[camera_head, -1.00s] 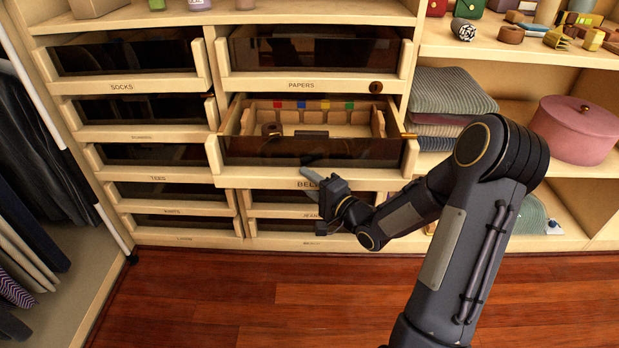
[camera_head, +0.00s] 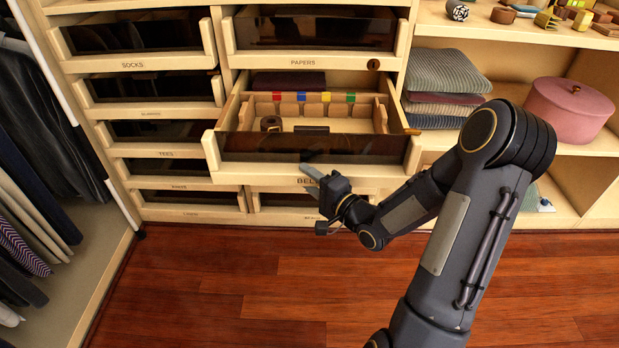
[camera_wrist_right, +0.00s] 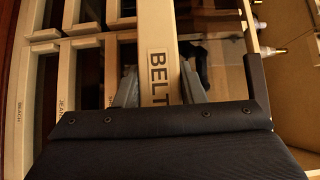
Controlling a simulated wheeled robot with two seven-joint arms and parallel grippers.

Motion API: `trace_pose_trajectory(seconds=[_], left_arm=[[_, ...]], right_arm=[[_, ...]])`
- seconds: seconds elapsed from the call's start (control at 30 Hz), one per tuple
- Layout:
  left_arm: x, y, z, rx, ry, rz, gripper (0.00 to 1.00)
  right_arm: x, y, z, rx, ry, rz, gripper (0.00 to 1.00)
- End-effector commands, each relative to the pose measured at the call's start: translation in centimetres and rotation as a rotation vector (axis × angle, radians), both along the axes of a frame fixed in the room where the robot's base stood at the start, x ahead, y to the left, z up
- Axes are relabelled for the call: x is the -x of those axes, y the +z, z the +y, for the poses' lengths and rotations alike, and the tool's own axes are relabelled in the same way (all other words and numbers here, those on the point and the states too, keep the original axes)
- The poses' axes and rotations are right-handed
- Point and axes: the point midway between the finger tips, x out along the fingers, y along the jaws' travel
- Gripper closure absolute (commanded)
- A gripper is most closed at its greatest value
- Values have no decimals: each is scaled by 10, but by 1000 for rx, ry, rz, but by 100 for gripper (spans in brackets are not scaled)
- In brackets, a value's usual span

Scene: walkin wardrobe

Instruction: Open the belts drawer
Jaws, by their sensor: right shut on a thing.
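The belts drawer (camera_head: 228,170) is pulled part-way out below the papers drawer. It has a pale wood frame and a dark glass front, and dividers with coloured tabs and a few dark items show inside. My right gripper (camera_head: 309,172) is at the middle of its lower front rail. In the right wrist view, the fingers (camera_wrist_right: 158,88) sit on either side of the rail that bears the belts label (camera_wrist_right: 158,75), and they are shut on it. My left gripper is not in view.
The papers drawer (camera_head: 310,62), with a round lock, is above. The socks drawer (camera_head: 135,66) and other shut drawers stand at the left. Folded clothes (camera_head: 447,80) and a pink round box (camera_head: 568,108) are on shelves at the right. The wood floor in front is clear.

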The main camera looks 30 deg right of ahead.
Motion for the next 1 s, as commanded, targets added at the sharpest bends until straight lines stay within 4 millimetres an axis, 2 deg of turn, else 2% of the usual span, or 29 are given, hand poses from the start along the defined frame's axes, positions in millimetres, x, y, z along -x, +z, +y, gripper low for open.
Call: trace_pose_trajectory(seconds=[0.2,0.23,0.3,0.63,1.0], left_arm=[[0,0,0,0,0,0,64],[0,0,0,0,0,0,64],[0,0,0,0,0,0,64],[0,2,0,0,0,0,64],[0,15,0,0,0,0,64]], right_arm=[[0,-3,-1,-2,-3,8,100],[0,-3,-1,-2,-3,8,61],[0,-2,-1,-2,-3,7,55],[6,0,-2,0,-2,4,55],[63,-1,-16,-1,-5,8,55]])
